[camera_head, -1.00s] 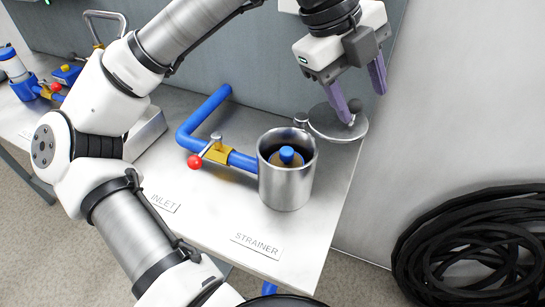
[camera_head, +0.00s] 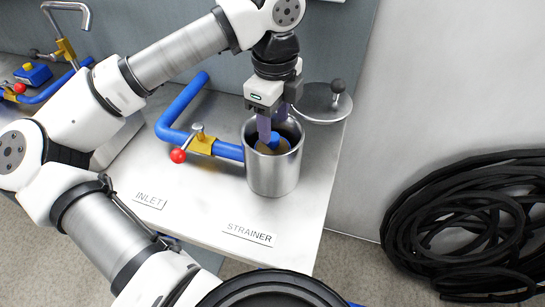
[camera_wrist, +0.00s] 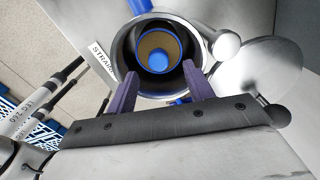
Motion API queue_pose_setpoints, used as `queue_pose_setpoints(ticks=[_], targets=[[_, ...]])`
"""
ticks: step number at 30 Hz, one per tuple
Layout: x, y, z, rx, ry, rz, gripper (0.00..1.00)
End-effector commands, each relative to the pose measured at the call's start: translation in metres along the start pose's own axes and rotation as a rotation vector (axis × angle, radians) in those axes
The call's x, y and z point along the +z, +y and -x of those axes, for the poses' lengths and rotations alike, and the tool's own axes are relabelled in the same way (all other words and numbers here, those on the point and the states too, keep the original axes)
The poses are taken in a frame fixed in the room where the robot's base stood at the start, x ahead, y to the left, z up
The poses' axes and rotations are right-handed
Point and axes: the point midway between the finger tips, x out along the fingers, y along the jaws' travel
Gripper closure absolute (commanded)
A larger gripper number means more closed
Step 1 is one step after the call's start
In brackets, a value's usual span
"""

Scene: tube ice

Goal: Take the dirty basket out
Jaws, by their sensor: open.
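The strainer (camera_head: 272,178) is a metal cylinder with an open top at the bench's front edge. The dirty basket (camera_head: 287,147) sits inside it, brownish with a blue knob (camera_head: 271,141) on top. The wrist view shows the basket (camera_wrist: 145,45) and its blue knob (camera_wrist: 158,61) down in the strainer (camera_wrist: 201,40). My gripper (camera_head: 268,134) points down over the strainer opening. In the wrist view my gripper (camera_wrist: 159,84) is open, its purple fingers on either side of the knob's line and apart from it. How deep the fingertips are is hard to tell.
The round lid (camera_head: 318,104) with a black knob is swung aside behind the strainer. A blue pipe (camera_head: 168,115) with a red-handled valve (camera_head: 178,155) joins the strainer from the left. A black hose coil (camera_head: 470,225) lies right of the bench.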

Motion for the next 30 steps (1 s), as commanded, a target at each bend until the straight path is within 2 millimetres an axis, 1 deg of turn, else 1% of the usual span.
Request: queue_pose_setpoints(ticks=[10,13,19,30], targets=[[0.001,0.002,-0.042,0.0,0.004,0.0,0.48],[0.001,0.002,-0.047,-0.001,0.002,0.0,0.48],[0.001,0.002,-0.047,-0.001,0.001,0.0,0.48],[0.001,0.002,-0.047,0.0,0.002,0.0,0.96]])
